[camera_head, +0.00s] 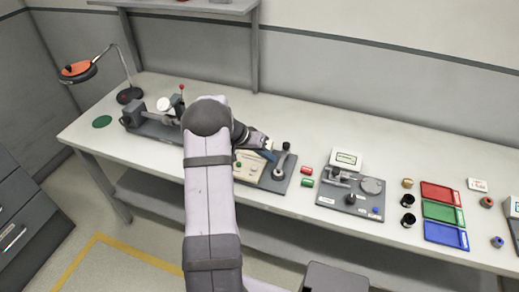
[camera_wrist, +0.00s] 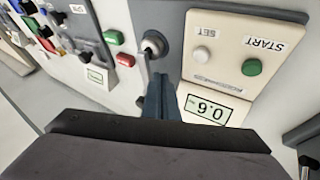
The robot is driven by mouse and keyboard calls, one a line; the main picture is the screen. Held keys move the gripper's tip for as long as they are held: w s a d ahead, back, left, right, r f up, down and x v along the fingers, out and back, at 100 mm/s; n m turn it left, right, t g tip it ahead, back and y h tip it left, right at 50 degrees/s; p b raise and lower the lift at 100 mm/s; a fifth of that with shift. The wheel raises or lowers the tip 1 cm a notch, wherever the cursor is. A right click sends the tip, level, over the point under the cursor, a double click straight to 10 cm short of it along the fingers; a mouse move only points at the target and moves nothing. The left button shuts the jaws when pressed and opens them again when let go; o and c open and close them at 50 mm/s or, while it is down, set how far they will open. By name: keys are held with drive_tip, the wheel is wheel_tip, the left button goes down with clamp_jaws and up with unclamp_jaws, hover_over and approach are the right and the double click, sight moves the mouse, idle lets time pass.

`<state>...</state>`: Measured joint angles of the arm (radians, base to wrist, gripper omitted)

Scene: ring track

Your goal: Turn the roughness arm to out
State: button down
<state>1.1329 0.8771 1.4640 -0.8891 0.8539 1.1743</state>
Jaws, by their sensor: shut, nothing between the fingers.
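A cream panel unit (camera_wrist: 225,70) with a white SET button, a green START button and a digit display sits on a grey base; it also shows in the head view (camera_head: 248,166). On the base beside the panel is a small grey lever (camera_head: 280,165) with a round pivot and a dark knob near it. In the wrist view, the lever's round end (camera_wrist: 153,44) shows just beyond my fingertips. I take this lever to be the roughness arm, but no label on it is readable. My gripper (camera_wrist: 161,82) is shut and empty, close beside the lever; contact cannot be told.
Red (camera_head: 307,170) and green (camera_head: 307,182) blocks lie right of the unit. Further right are a grey plate fixture (camera_head: 325,198), a white display box (camera_head: 347,158) and coloured trays (camera_head: 443,212). A lathe-like device (camera_head: 150,125) and a lamp (camera_head: 78,70) stand left.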

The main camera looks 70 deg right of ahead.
drive_tip(key=shift+s, duration=0.45)
drive_tip(key=shift+s+f, duration=0.1)
